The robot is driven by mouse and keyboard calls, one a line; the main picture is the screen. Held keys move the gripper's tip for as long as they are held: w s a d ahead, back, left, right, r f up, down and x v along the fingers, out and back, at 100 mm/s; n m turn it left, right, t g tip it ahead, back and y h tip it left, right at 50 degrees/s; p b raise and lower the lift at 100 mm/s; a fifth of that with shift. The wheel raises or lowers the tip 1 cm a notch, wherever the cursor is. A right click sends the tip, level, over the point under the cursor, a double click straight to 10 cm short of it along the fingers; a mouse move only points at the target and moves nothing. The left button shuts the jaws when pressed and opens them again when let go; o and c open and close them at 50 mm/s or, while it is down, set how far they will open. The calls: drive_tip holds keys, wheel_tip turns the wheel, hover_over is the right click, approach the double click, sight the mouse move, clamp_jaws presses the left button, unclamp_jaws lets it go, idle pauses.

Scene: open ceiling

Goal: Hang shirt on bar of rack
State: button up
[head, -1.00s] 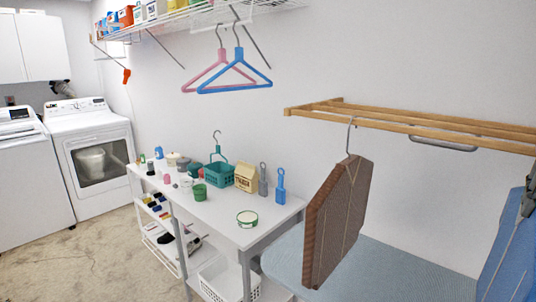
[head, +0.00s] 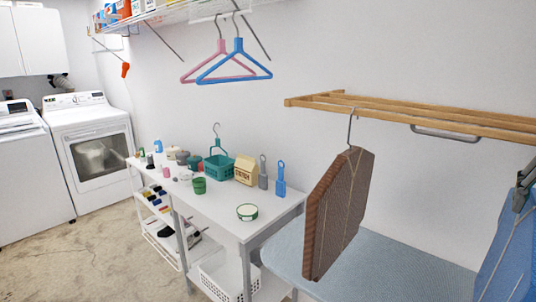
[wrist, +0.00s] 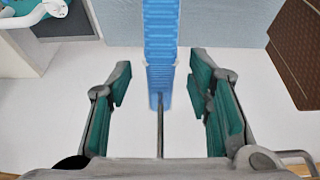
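A blue shirt (head: 508,255) hangs at the right edge of the head view, partly cut off. In the wrist view the blue shirt (wrist: 160,45) is seen from above, nearly edge-on, with a thin hanger stem (wrist: 160,130) rising from it. My gripper (wrist: 160,92) is open, its green-padded fingers on either side of the shirt's top with gaps on both sides. My gripper also shows at the right edge of the head view (head: 523,190). The wooden rack (head: 400,115) is on the wall. Whether the blue shirt's hook rests on a bar is hidden.
A brown shirt (head: 338,215) hangs from the rack to the left of the blue one. A light-blue padded board (head: 400,265) lies below. A white table (head: 225,210) holds a teal basket (head: 220,168) and small items. Pink and blue empty hangers (head: 235,68) hang from a wire shelf.

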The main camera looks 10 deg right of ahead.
drive_tip(key=v, duration=1.2)
drive_tip(key=w+a+f+n+t+y+p, duration=0.1)
drive_tip(key=a+f+n, duration=0.25)
drive_tip(key=a, duration=0.55)
drive_tip(key=w+a+f+n+y, duration=0.1)
drive_tip(key=a+f+n, duration=0.1)
drive_tip(key=a+f, duration=0.45)
drive_tip(key=s+a+f+n, duration=0.2)
drive_tip(key=a+f, duration=0.1)
drive_tip(key=a, duration=0.3)
drive_tip(key=s+a+f+n+y, duration=0.1)
drive_tip(key=s+a+f+n, duration=0.1)
drive_tip(key=a, duration=0.4)
wheel_tip(320, 180, down, 3)
drive_tip(key=shift+s+r+y+p, duration=0.2)
drive_tip(key=shift+s+y+p, duration=0.15)
drive_tip(key=shift+s, duration=0.3)
drive_tip(key=shift+n, duration=0.25)
